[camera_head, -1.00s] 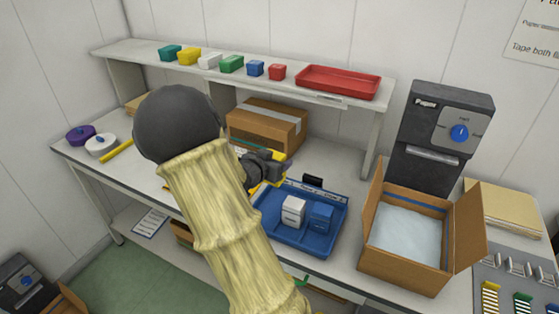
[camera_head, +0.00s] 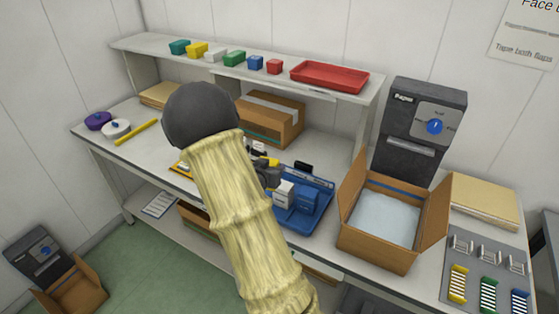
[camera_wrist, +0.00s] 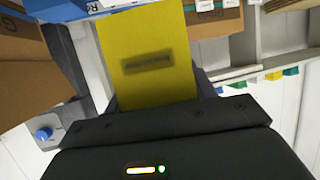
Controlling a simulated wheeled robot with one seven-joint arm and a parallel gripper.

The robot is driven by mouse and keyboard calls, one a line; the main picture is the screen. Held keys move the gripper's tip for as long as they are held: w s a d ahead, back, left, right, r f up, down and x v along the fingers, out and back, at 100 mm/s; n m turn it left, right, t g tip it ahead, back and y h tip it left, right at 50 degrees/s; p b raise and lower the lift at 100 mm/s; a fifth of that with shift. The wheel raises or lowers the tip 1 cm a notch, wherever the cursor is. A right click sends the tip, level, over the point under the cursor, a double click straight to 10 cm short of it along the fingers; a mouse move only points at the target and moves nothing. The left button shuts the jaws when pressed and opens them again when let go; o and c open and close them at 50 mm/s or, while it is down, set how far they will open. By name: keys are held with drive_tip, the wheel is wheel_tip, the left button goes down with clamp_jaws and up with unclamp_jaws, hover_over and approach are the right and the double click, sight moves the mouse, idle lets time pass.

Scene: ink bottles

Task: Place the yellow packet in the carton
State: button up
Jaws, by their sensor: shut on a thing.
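The yellow packet (camera_wrist: 148,60) fills the middle of the wrist view, flat-faced with a dark blurred label, and is held in my gripper (camera_wrist: 160,105). In the head view my gripper (camera_head: 268,172) is mostly hidden behind my arm, above the left end of the blue tray; a bit of yellow shows at it. The open carton (camera_head: 380,252) stands on the bench to the right of the tray, flaps up, with pale filling (camera_head: 384,218) inside. My gripper is apart from the carton, to its left.
The blue tray (camera_head: 318,225) holds a white box (camera_head: 284,194) and a blue box (camera_head: 306,199). A dark dispenser (camera_head: 420,130) stands behind the carton. A closed cardboard box (camera_head: 270,118) sits under the shelf (camera_head: 230,75). Yellow, green and blue items lie at the right.

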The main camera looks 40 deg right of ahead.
drive_tip(key=a+f+n+t+y+b, duration=0.5)
drive_tip(key=a+f+n+y+b, duration=0.5)
drive_tip(key=a+f, duration=1.6)
wheel_tip(320, 180, down, 3)
drive_tip(key=shift+r+n+t+y, duration=0.2)
drive_tip(key=shift+n+t+y, duration=0.2)
drive_tip(key=shift+a, duration=0.1)
drive_tip(key=shift+w, duration=0.15)
